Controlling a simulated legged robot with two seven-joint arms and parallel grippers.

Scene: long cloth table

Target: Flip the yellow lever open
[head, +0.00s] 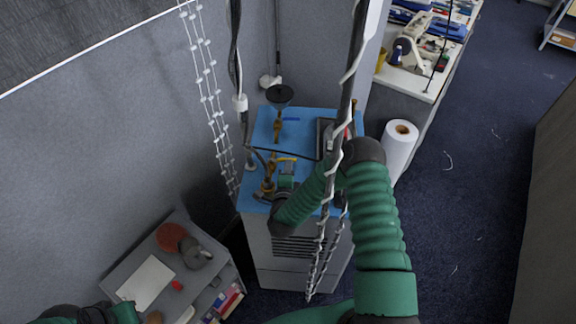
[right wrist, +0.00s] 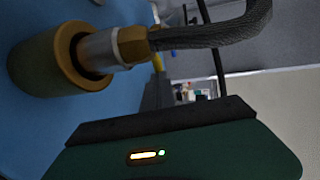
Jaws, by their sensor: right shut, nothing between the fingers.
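A small yellow lever (head: 286,158) sits among brass pipe fittings (head: 270,165) on the blue top (head: 262,133) of a grey cabinet. In the right wrist view, a narrow yellow strip (right wrist: 157,62), probably this lever, shows behind a brass fitting (right wrist: 132,45) and dark hose. My right gripper (head: 270,194) is low at the front-left edge of the blue top, just in front of the lever, shut and empty. Its fingertips are hard to make out, and I cannot tell whether it touches the fittings. My left gripper (head: 95,315) is partly cut off at bottom left; its fingers are unclear.
Hanging cables and chains (head: 338,130) pass in front of the cabinet and near my right arm. A white paper roll (head: 399,143) stands to the right. A low grey shelf (head: 208,290) with small items stands at lower left. Open carpet lies to the right.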

